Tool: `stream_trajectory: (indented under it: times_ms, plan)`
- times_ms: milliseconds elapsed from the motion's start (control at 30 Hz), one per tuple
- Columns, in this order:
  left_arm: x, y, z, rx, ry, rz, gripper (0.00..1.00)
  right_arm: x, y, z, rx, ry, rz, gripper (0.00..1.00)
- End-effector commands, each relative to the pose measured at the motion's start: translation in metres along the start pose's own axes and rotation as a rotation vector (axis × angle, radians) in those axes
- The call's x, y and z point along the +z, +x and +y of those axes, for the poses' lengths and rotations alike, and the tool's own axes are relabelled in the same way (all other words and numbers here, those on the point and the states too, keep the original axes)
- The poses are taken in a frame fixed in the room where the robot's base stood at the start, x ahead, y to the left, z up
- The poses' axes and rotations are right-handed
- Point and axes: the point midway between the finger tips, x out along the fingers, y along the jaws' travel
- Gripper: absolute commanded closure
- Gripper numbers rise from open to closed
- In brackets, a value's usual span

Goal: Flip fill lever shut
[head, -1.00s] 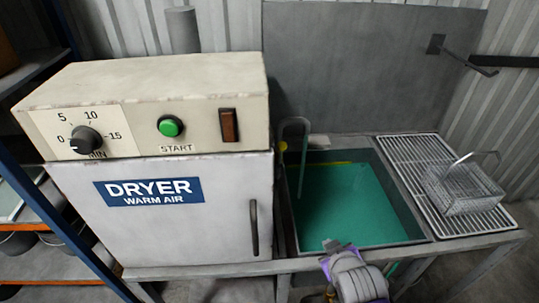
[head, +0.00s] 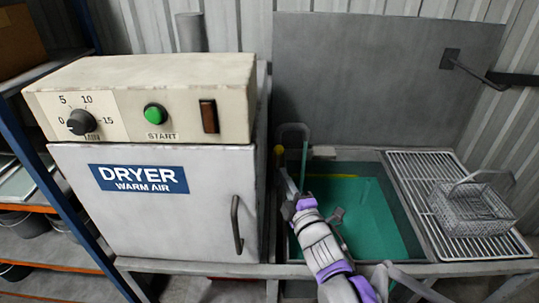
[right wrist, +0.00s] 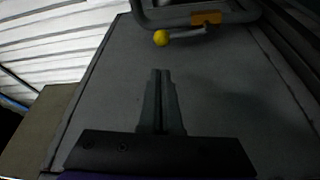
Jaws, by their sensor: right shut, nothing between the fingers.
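The fill lever shows in the right wrist view as a yellow ball knob (right wrist: 161,38) on a short grey rod running right to an orange-brown block (right wrist: 207,18) on the grey pipe. In the head view the yellow knob (head: 279,150) is small, beside the bent fill pipe (head: 293,127) at the tank's back left corner. My right gripper (head: 286,176) reaches over the tank's left side, just in front of the pipe. Its fingers (right wrist: 160,72) are shut and empty, pointing towards the knob and apart from it in the wrist picture. My left gripper is out of view.
The tank (head: 405,215) holds green liquid. The dryer (head: 150,215) stands close on the left of it. A wire basket (head: 472,208) sits on the drain rack (head: 420,168) at the right. A grey back panel (head: 380,80) rises behind the tank.

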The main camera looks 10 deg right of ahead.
Motion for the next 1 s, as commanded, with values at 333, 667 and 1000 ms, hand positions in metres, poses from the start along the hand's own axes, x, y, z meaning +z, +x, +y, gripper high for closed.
stream_trajectory:
  times_ms: [333, 667, 1000]
  plan:
    - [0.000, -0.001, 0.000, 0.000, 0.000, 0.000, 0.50, 0.000, 0.018, 0.000, -0.001, 0.004, -0.001, 1.00]
    - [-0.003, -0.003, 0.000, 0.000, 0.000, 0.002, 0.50, 0.000, 0.077, 0.000, -0.001, 0.005, -0.001, 1.00]
    - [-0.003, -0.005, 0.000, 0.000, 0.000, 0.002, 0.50, 0.000, 0.100, 0.000, -0.002, 0.003, -0.001, 1.00]
